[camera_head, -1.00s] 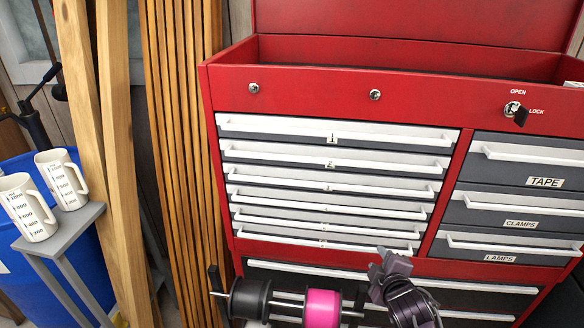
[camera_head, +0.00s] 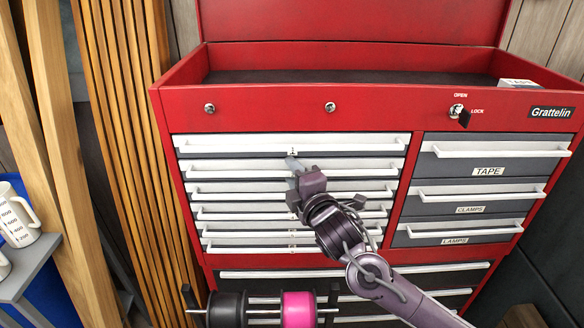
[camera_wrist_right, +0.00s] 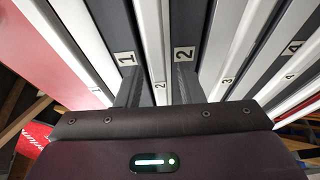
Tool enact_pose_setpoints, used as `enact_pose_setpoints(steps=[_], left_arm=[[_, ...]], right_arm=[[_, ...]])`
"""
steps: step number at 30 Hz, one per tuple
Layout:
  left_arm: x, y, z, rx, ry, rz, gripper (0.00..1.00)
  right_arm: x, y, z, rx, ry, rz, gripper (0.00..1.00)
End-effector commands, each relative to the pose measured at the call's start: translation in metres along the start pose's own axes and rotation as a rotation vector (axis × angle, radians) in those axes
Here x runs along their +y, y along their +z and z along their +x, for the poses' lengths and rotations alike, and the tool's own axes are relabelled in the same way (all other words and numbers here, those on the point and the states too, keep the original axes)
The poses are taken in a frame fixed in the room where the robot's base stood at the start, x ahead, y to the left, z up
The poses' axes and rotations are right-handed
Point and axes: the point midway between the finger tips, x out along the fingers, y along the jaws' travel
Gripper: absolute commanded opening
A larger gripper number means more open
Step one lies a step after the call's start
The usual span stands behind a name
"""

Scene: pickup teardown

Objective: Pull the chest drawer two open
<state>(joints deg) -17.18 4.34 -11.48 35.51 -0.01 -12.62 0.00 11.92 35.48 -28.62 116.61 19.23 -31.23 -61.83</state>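The red tool chest (camera_head: 370,118) faces me, with a left column of several narrow drawers. Chest drawer two (camera_head: 235,172) is the second from the top; its white handle bar runs across the front and the drawer looks closed. My right gripper (camera_head: 294,163) is at the middle of drawer two's handle, hiding part of the drawers below. In the right wrist view, its two grey fingers (camera_wrist_right: 158,85) are apart, on either side of a white bar (camera_wrist_right: 151,45) near the number 2 labels. A gap seems to show beside the bar. My left gripper is out of view.
Drawers labelled TAPE, CLAMPS and LAMPS (camera_head: 488,172) are at the right of the chest. Black and pink spools (camera_head: 297,309) on a rod stand low in front. Measuring mugs (camera_head: 18,218) on a grey stand and wooden planks (camera_head: 120,150) are at the left.

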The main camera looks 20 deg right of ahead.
Motion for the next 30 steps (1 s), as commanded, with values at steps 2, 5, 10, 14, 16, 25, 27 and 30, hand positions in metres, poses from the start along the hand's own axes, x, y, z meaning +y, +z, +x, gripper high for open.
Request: enact_pose_setpoints(steps=[2, 5, 10, 14, 16, 25, 27, 30], left_arm=[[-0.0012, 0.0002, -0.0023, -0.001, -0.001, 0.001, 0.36], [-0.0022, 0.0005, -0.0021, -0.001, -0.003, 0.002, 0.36], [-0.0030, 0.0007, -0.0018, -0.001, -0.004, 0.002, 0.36], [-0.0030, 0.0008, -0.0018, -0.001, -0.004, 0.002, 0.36], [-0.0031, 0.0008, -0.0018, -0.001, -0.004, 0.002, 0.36], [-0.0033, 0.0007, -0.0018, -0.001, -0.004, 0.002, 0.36], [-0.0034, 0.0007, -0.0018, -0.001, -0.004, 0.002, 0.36], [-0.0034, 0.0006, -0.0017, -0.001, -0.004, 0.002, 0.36]], right_arm=[[0.0007, -0.0003, 0.0043, 0.000, 0.000, 0.001, 0.35], [-0.0001, -0.0003, 0.0060, 0.001, 0.000, 0.001, 0.35], [-0.0006, -0.0004, 0.0057, 0.001, 0.000, 0.001, 0.35], [-0.0006, -0.0003, 0.0056, 0.001, 0.000, 0.001, 0.18], [-0.0006, -0.0003, 0.0056, 0.001, -0.001, 0.001, 0.08], [-0.0009, -0.0003, 0.0054, 0.001, -0.001, 0.001, 0.00], [-0.0009, -0.0003, 0.0054, 0.001, -0.001, 0.001, 0.00], [-0.0011, -0.0003, 0.0054, 0.001, -0.002, 0.001, 0.00]])
